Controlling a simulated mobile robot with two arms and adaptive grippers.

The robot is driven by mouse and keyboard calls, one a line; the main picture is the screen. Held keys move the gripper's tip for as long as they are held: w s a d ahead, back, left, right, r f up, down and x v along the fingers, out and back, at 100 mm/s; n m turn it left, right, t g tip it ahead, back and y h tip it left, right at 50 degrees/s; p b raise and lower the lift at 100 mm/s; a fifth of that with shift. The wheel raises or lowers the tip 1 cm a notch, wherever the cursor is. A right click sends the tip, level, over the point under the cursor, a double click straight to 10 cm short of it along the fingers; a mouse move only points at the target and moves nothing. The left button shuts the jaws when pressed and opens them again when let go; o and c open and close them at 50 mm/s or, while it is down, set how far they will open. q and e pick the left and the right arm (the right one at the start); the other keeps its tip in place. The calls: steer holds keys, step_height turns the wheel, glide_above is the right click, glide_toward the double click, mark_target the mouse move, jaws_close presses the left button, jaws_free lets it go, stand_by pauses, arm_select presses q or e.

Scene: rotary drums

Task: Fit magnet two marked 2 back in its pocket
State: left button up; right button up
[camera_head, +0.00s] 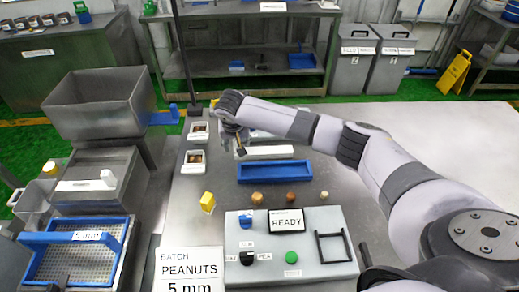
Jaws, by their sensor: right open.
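My right gripper (240,150) hangs over the far part of the grey table, its arm coming in from the right. It is open, with its fingers pointing down. It is small and partly screened by its own wrist, and I see nothing held in it. A white bar-shaped piece (278,151) lies just right of the fingers, behind a long blue tray (274,179). No mark 2 is legible, so I cannot tell which thing is magnet two or where its pocket is. My left gripper is not in view.
A control panel (325,262) with a READY display (287,221) stands in front. Several small knobs, a yellow block (208,202) and two white sample boxes (194,161) are nearby. A metal hopper (98,112) and a blue-framed sieve (75,258) stand left. The table's far right is clear.

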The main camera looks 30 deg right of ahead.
steer(key=shift+x, duration=0.85)
steer(key=shift+a, duration=0.1)
steer(key=shift+c, duration=0.4)
jaws_close()
steer(key=shift+r, duration=0.15)
